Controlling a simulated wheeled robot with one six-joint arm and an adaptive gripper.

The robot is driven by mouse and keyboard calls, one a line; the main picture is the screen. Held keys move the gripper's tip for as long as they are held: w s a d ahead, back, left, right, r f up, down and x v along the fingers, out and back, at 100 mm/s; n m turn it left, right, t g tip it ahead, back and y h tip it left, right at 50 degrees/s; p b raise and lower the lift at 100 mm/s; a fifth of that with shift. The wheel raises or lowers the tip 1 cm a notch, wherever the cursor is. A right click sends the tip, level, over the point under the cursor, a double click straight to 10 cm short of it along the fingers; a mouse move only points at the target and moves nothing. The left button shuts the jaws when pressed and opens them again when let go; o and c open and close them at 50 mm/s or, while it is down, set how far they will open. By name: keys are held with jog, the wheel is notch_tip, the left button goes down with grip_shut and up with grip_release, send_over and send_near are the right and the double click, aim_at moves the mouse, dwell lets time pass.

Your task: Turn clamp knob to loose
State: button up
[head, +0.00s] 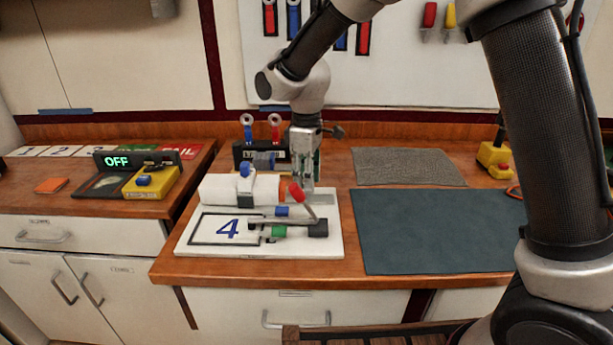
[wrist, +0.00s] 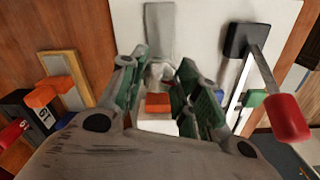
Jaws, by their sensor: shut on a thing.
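The white fixture board (head: 200,250), marked with a blue 4, lies on the wooden counter. A white block (head: 215,190) stands along its back, with an orange part (head: 283,190) at its right end. My gripper (head: 305,182) points down just right of that end. In the wrist view, my gripper (wrist: 160,72) has its green-sided fingers closed around a rounded grey piece (wrist: 160,74), which seems to be the clamp knob. The orange part (wrist: 158,103) lies just beside it. The fingers hide much of the grey piece, so its turn position cannot be told.
A red-handled lever (head: 297,193) rises close in front of my gripper; its red grip also shows in the wrist view (wrist: 288,118). A blue knob (head: 245,170) tops the white block. A dark breaker box (head: 240,155) stands behind. The teal mat (head: 430,230) at right is clear.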

jog(key=shift+n, duration=1.3)
jog(key=o, duration=1)
notch_tip(320, 180, up, 12)
